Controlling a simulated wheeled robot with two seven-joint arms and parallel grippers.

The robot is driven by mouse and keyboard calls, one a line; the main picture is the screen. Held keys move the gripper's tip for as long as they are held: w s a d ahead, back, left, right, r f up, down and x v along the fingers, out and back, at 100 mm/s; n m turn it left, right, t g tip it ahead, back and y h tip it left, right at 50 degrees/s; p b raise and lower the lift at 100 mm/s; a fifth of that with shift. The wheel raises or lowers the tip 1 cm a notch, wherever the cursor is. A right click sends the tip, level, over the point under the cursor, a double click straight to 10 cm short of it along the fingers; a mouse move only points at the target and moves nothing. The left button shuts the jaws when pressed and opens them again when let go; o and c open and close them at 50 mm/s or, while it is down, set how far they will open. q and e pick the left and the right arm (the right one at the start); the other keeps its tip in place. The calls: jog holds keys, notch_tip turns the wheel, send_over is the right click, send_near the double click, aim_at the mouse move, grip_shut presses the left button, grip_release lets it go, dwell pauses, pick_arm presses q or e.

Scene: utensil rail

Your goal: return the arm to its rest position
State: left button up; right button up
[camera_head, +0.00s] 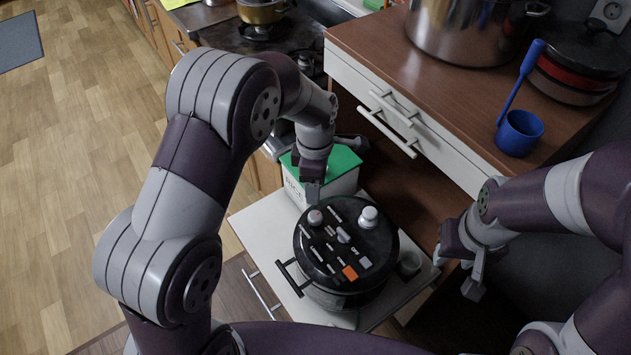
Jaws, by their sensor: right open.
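My left arm comes in from the left and arches over to the middle. Its gripper (314,186) hangs beside a white box with a green lid (340,160), just above the far edge of a black-topped cooker (345,245). The left fingers are partly hidden, and I cannot tell whether they are open or shut. My right arm comes in from the right edge. Its gripper (462,268) is open and empty, with its fingers pointing down, to the right of the cooker.
A white pull-out shelf (262,222) carries the box and cooker. A wooden counter (385,38) above holds a steel pot (462,32), a blue ladle (519,132) and dark lidded pots (580,62). A stove (262,42) stands at the back. Open wooden floor (75,150) lies left.

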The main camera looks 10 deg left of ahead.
pick_arm(q)
jog(key=s+a+r+m, duration=0.2)
jog(key=s+a+m, duration=0.2)
jog(key=s+m, duration=0.3)
jog(key=s+a+r+m+t, duration=0.1)
jog(key=s+a+r+m, duration=0.2)
jog(key=s+a+m, duration=0.2)
jog(key=s+m, duration=0.3)
jog(key=m, duration=0.3)
jog(key=shift+s+a, duration=0.2)
jog(key=shift+s, duration=0.1)
dwell(1.0)
